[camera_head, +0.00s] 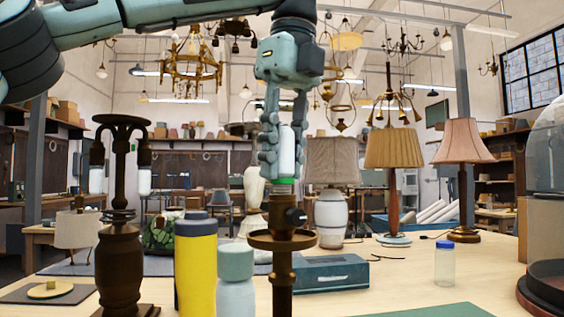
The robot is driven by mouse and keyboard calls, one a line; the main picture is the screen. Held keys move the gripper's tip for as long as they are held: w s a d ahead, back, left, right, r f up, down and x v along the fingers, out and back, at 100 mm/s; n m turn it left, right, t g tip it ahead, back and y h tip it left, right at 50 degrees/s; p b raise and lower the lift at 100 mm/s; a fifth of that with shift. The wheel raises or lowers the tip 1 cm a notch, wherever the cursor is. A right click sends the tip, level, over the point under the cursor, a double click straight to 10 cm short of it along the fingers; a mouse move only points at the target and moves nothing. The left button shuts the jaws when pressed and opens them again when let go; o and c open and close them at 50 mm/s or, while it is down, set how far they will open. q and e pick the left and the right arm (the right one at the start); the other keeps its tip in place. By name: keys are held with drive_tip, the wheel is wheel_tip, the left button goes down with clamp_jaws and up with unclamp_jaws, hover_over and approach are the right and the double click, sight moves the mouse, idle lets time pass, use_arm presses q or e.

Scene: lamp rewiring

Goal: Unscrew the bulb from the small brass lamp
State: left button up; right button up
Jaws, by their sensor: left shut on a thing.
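A dark bronze-brown lamp stem (282,218) with a round drip dish (283,241) stands upright at the front centre. It looks like the small brass lamp. A white tubular bulb (287,152) is upright directly above its socket, with a green band (285,181) at its lower end. My left gripper (284,153) comes down from above and is shut on the bulb, one finger on each side. The fingers hide part of the bulb. I cannot tell whether the bulb's base is still inside the socket. My right gripper is not in view.
A dark two-armed lamp (119,265), a yellow bottle (196,262) and a pale green-capped bottle (236,280) stand close on the left. A teal box (318,273) lies behind right; a small blue-capped jar (445,263) stands farther right. Shaded lamps line the back.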

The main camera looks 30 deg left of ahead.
use_arm(q)
drive_tip(key=shift+r, duration=2.1)
